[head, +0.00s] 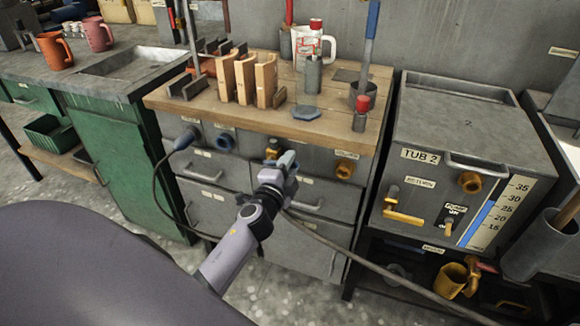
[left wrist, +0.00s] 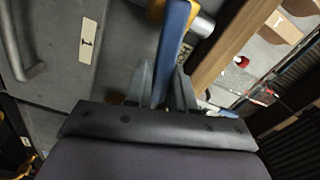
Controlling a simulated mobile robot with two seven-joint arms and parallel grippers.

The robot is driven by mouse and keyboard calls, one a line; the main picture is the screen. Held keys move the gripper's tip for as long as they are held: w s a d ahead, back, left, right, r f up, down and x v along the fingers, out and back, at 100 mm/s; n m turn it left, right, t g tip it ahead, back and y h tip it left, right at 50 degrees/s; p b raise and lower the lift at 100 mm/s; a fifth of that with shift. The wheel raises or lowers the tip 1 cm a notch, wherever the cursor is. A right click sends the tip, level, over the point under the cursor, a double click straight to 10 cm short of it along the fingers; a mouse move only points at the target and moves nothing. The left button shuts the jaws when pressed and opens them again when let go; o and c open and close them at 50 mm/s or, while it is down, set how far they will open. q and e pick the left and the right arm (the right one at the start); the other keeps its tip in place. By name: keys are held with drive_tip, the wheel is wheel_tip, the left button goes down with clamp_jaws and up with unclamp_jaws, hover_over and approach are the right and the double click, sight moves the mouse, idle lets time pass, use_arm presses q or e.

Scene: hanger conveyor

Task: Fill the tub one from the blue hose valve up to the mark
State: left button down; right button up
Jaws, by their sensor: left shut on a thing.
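My left gripper (head: 284,163) is at the front of the wooden-topped grey cabinet, just below the worktop edge. In the left wrist view its fingers (left wrist: 163,88) are shut on a blue lever handle (left wrist: 176,45). A yellow edge and a silver, pipe-like part show beside the handle's far end. In the head view my gripper mostly hides the handle. Brass-coloured fitting (head: 274,148) shows beside the gripper. A grey front with a label reading "1" (left wrist: 87,42) is left of the handle in the wrist view. I cannot make out tub one's gauge or fill level. My right gripper is not in view.
Tub 2 (head: 470,115) stands at right, with a scale (head: 497,217), yellow lever (head: 403,217) and brass outlet (head: 470,182). The wooden worktop (head: 190,106) holds wooden holders and tools. A dark hose (head: 365,262) runs across the front. A green cabinet (head: 110,150) stands left.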

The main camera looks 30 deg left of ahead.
use_arm(q)
drive_tip(key=shift+a+r+n+p, duration=0.25)
drive_tip(key=shift+r+n, duration=0.3)
drive_tip(key=shift+n, duration=0.55)
drive_tip(key=c, duration=1)
unclamp_jaws()
drive_tip(key=shift+c, duration=0.2)
drive_tip(key=v, duration=0.7)
drive_tip(key=shift+s, duration=0.1)
